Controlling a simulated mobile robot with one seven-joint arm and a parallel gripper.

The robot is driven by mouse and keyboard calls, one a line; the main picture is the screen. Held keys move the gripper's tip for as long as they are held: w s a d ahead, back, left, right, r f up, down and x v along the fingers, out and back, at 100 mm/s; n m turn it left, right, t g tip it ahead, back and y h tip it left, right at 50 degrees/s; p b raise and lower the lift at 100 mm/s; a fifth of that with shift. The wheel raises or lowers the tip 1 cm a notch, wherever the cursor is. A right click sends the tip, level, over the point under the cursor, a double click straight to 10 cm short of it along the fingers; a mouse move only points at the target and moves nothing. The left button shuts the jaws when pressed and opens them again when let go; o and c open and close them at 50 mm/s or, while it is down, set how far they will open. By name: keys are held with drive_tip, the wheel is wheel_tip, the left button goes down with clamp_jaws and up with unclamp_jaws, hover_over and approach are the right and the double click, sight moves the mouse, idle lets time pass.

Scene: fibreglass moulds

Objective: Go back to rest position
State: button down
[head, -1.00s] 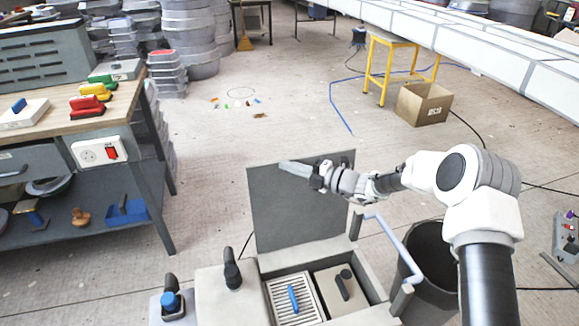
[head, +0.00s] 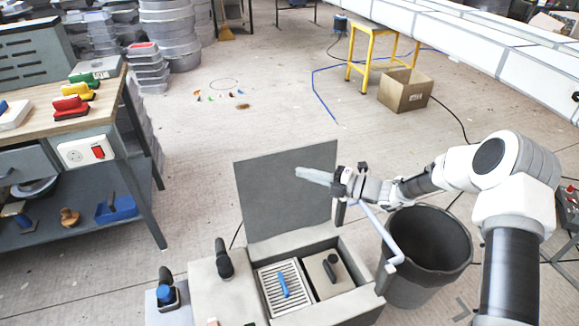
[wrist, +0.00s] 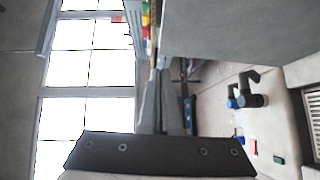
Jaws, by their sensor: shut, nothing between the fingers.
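My gripper (head: 316,175) is held out to the left in front of the raised grey lid in the head view, above the open box on my base. Its long fingers are together and hold nothing. In the wrist view the closed fingers (wrist: 163,102) point up the picture, beside the large grey lid panel (wrist: 240,30). My arm reaches in from the right side of the head view, with the elbow raised. I cannot tell how much gap lies between the fingers and the lid.
The open box holds a slatted tray (head: 270,284) with a blue-handled tool. A dark bin (head: 440,248) stands to its right, by a blue-grey handle (head: 384,236). A workbench (head: 128,75) with coloured tools is at left. A cardboard box (head: 405,90) and yellow stool (head: 356,65) stand behind.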

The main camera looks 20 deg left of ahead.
drive_tip(key=s+d+r+n+g+h+p, duration=0.15)
drive_tip(key=s+d+r+n+h, duration=0.25)
drive_tip(key=s+d+r+n, duration=0.4)
drive_tip(key=s+d+r+n+g+h+p, duration=0.1)
drive_tip(key=s+d+r+n+h+p, duration=0.35)
drive_tip(key=r+n, duration=0.6)
drive_tip(key=s+d+r+n+t+h+p, duration=0.1)
drive_tip(key=s+d+r+n+t+h, duration=0.2)
drive_tip(key=s+d+n, duration=0.6)
drive_tip(key=s+d+r+n+t+h+p, duration=0.2)
drive_tip(key=s+d+r+n+h, duration=0.3)
drive_tip(key=s+d+r+n, duration=0.3)
drive_tip(key=d+n+t, duration=0.1)
drive_tip(key=d+n, duration=0.1)
drive_tip(key=d, duration=0.1)
drive_tip(key=shift+s+d+t+h, duration=0.15)
drive_tip(key=shift+s+t+h, duration=0.2)
drive_tip(key=shift+s, duration=0.05)
